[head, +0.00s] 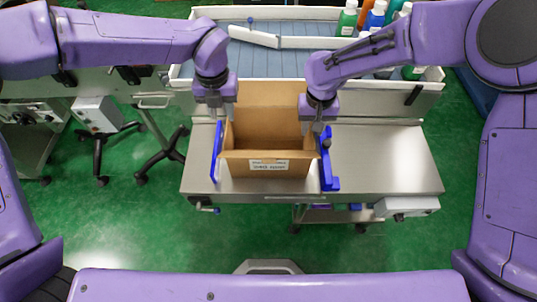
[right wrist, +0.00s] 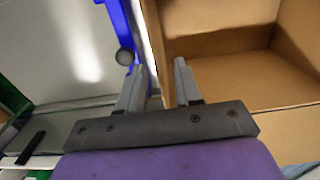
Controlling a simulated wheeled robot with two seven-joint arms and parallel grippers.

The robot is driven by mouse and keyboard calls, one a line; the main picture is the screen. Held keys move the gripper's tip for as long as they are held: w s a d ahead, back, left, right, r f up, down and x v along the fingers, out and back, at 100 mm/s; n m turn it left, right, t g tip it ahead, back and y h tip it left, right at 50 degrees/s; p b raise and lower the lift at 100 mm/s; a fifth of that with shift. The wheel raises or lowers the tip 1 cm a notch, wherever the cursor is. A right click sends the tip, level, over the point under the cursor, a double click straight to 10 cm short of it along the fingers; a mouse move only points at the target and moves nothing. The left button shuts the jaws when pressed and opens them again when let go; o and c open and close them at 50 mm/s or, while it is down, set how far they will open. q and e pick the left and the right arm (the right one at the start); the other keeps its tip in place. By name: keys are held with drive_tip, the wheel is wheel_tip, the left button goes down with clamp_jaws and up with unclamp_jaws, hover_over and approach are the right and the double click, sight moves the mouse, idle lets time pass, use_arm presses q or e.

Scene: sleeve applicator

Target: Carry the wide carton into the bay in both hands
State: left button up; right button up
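The open brown carton (head: 268,163) stands upright on the steel table (head: 395,165), with a white label on its front. A blue guide stands on its left (head: 217,152) and another on its right (head: 327,160). My left gripper (head: 221,112) points down at the carton's left wall with its fingers parted; whether they touch the wall is unclear. My right gripper (head: 317,124) is at the right wall. In the right wrist view, its parted fingers (right wrist: 158,78) stand either side of the carton wall, with the carton's inside (right wrist: 230,75) to the right.
A shelf with a blue-grey ribbed surface (head: 285,62) lies behind the carton, with bottles (head: 347,18) at its back right. The steel table is clear right of the right guide. A grey box on a stand (head: 98,115) is at the left.

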wheel_tip(320, 180, up, 7)
drive_tip(key=shift+s+f, duration=0.1)
drive_tip(key=shift+f, duration=0.1)
idle(0.4)
